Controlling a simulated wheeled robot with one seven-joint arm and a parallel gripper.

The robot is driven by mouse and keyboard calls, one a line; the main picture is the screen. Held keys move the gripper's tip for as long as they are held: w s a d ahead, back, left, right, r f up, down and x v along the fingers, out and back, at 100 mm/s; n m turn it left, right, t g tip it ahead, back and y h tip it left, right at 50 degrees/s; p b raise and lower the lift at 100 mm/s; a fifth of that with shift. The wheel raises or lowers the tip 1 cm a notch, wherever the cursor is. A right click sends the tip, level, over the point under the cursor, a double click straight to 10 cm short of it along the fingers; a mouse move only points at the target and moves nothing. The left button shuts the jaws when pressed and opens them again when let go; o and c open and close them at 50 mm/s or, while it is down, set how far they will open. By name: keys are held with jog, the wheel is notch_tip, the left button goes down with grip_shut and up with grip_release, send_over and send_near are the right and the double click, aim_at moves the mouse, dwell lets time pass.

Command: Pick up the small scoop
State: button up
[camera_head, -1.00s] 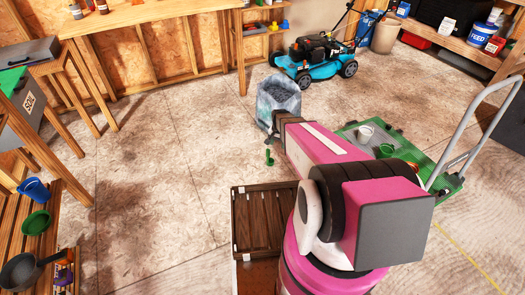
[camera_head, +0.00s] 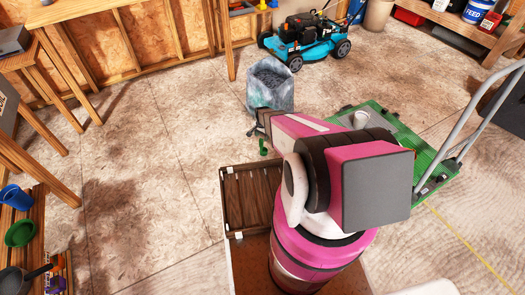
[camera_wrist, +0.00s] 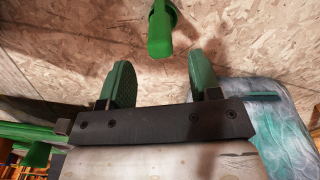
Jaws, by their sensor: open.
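A small green scoop (camera_head: 263,147) is on the wooden floor below the front end of my arm in the head view. In the wrist view the scoop (camera_wrist: 160,36) shows at the top centre, beyond the fingertips and roughly in line with the gap between them. My gripper (camera_wrist: 158,62) has its two green fingers spread apart with nothing between them. In the head view my gripper (camera_head: 252,130) shows small and partly hidden by my wrist, close to the scoop. Part of the scoop is cut off by the wrist view's top edge.
A grey-blue sack (camera_head: 271,88) stands just behind the scoop; the sack (camera_wrist: 286,140) is close beside my gripper in the wrist view. A green platform cart (camera_head: 399,125) is to the right. A teal mower (camera_head: 312,42) stands further back. Floor at left is clear.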

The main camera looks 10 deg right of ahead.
aim_at(262, 141)
notch_tip(262, 141, down, 5)
jog(key=shift+w+f, duration=0.1)
grip_shut()
dwell(0.3)
